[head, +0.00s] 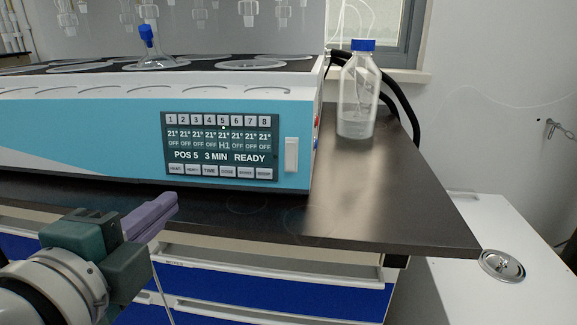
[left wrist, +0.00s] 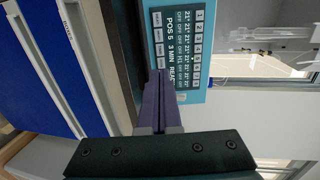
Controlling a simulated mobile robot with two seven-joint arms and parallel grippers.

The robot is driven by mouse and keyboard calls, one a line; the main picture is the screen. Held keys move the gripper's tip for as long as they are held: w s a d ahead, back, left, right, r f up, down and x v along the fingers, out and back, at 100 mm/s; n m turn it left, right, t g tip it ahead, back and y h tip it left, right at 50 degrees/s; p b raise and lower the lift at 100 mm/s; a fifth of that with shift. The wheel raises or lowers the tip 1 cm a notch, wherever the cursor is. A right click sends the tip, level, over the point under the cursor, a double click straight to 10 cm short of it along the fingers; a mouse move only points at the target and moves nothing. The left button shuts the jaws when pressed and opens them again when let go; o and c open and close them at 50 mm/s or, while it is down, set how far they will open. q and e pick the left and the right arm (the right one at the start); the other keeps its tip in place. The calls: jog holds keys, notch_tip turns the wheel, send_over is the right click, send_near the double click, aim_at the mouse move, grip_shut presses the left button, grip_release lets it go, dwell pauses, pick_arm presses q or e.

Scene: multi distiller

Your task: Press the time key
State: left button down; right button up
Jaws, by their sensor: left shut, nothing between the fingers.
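The time key (head: 209,170) is the third key from the left in the bottom row of the dark control panel (head: 222,146). The panel reads POS 5, 3 MIN, READY. My left gripper (head: 172,201) is shut and empty, its purple fingers pointing at the panel from below left, apart from the keys in the head view. In the left wrist view the panel appears turned sideways, with the time key (left wrist: 159,49) just above the fingertips (left wrist: 159,74); the fingers hide the last keys of the row. My right gripper is not in view.
The panel sits on the blue front of the distiller (head: 80,130), beside a white switch (head: 291,155). A bottle with a blue cap (head: 357,100) stands right of it on the dark bench (head: 400,200). The bench edge and blue drawers (head: 280,297) lie below.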

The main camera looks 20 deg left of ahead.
aim_at(210, 171)
pick_arm(q)
jog(key=b+x, duration=0.1)
jog(key=x, duration=1)
jog(key=shift+w+f, duration=0.1)
jog(key=shift+w, duration=0.05)
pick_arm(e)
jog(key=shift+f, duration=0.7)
pick_arm(q)
jog(key=shift+w, duration=0.1)
